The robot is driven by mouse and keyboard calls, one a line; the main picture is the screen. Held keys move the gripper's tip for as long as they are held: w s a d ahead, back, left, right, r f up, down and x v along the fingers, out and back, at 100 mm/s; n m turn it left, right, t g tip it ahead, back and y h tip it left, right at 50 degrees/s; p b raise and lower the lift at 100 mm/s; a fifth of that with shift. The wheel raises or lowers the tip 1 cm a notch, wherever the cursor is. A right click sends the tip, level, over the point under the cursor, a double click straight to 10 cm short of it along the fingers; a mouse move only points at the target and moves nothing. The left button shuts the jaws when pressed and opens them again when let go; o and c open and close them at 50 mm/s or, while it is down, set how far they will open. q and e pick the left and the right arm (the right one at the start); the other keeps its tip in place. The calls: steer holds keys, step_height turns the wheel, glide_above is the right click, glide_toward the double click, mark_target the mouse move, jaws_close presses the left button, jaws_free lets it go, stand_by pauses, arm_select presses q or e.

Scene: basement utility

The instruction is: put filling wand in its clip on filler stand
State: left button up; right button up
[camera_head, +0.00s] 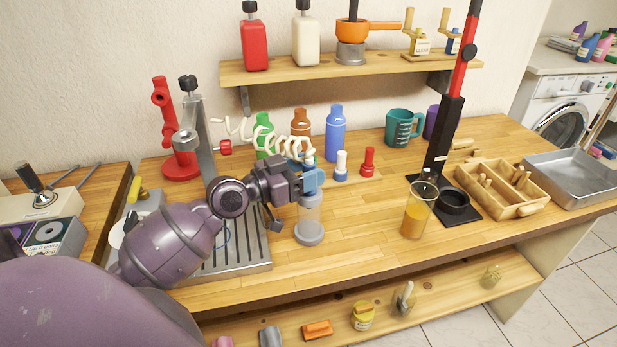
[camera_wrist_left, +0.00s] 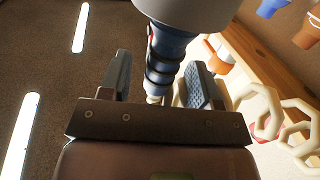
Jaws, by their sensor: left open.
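The filling wand shows in the head view as a blue grip above a clear, grey-ended lower part (camera_head: 309,222), apparently upright over the worktop; contact with the top is unclear. A cream coiled hose (camera_head: 240,128) runs from its upper end towards the grey filler stand (camera_head: 200,135) at left. My left gripper (camera_head: 312,182) is at the blue grip. In the left wrist view, the dark blue ribbed grip (camera_wrist_left: 165,62) lies between the spread fingers of that gripper (camera_wrist_left: 158,85). The clip on the stand is not clearly distinguishable. My right gripper is out of view.
Blue (camera_head: 335,135), green and brown bottles stand behind the wand. A glass of orange liquid (camera_head: 417,212) and a red-black column stand (camera_head: 445,140) are to the right. A slatted metal tray (camera_head: 240,245) lies left. Bare wood (camera_head: 355,225) lies between wand and glass.

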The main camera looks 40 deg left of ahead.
arm_select(q)
steer(key=shift+x, duration=1)
steer(key=shift+w+d, duration=0.1)
steer(key=shift+w, duration=0.15)
steer(key=shift+c, duration=1.4)
steer(key=c, duration=0.5)
steer(key=shift+c, duration=1.2)
steer(key=shift+r, duration=0.1)
steer(key=shift+r+p, duration=0.25)
steer(key=shift+p, duration=0.05)
step_height(320, 180, up, 9)
steer(key=p, duration=0.1)
steer(key=shift+r, duration=0.2)
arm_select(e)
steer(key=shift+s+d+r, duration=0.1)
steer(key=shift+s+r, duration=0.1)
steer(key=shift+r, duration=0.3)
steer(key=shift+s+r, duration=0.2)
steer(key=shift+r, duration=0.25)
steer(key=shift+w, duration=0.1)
